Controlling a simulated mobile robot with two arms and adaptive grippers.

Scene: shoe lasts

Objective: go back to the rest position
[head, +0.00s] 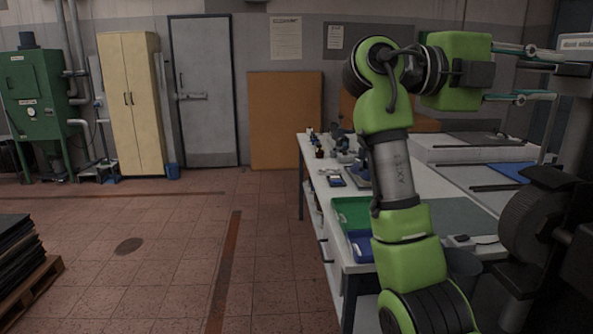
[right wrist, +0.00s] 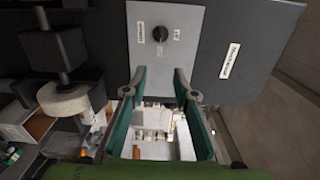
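My right arm is raised on the right side of the head view. Its gripper (head: 541,74) is held high and points to the right, with its two teal fingers spread apart. In the right wrist view the gripper (right wrist: 159,84) is open, and I see nothing held between its fingers. A grey machine panel (right wrist: 165,42) with a dark knob and white labels lies beyond the fingertips. My left gripper is not in view.
A long workbench (head: 348,259) with a green tray (head: 350,212) and a blue tray (head: 361,246) stands beside my right arm. Dark machinery (head: 540,215) is at the right edge. A loaded pallet (head: 40,283) lies at lower left. The tiled floor between is clear.

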